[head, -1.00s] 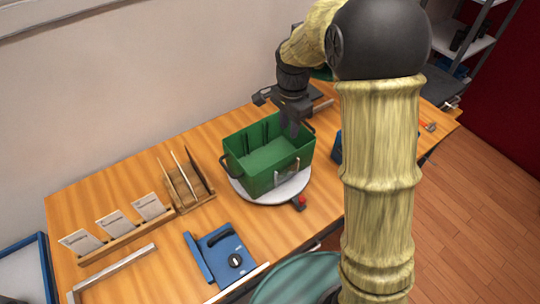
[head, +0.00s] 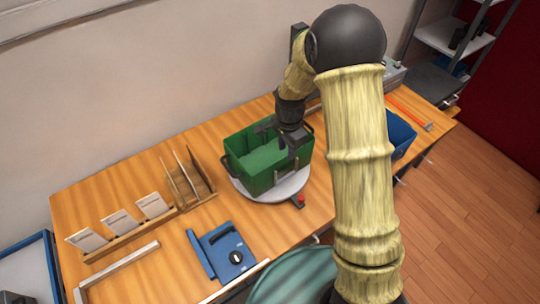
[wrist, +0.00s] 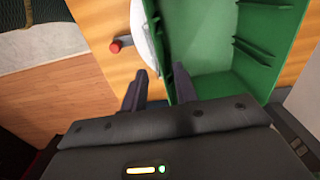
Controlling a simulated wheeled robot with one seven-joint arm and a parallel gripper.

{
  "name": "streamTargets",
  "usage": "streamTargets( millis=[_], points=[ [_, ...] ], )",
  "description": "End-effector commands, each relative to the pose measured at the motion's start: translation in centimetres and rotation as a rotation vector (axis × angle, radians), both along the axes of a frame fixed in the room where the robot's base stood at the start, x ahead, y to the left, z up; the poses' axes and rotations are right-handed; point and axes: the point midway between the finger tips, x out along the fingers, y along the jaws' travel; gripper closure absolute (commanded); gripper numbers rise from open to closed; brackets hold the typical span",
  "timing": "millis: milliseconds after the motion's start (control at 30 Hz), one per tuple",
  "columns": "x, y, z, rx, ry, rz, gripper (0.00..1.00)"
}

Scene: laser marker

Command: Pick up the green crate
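The green crate (head: 258,182) is open-topped with black handles and stands upright on a round white turntable (head: 241,191). My gripper (head: 288,150) is at the crate's right side, low over its rim. In the wrist view, my gripper (wrist: 161,72) is open with its two dark fingers apart. One finger is outside the crate (wrist: 207,50) and the other shows over its inside, with the wall's rim running between them. I cannot tell whether either finger touches the wall. The crate looks empty.
A red knob (head: 301,198) sticks out beside the turntable. A wooden rack (head: 190,184), a card holder (head: 125,231) and a blue device (head: 226,251) lie to the left. A blue bin (head: 400,134) and an orange-handled tool (head: 410,112) are to the right.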

Motion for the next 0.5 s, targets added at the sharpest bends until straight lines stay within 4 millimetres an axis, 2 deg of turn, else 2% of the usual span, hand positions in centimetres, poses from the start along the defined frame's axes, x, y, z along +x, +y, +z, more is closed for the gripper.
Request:
streamTargets(
  millis=[500],
  points=[
    [-0.1,0.2,-4.8,0.0,0.002,0.001,0.71]
  ],
)
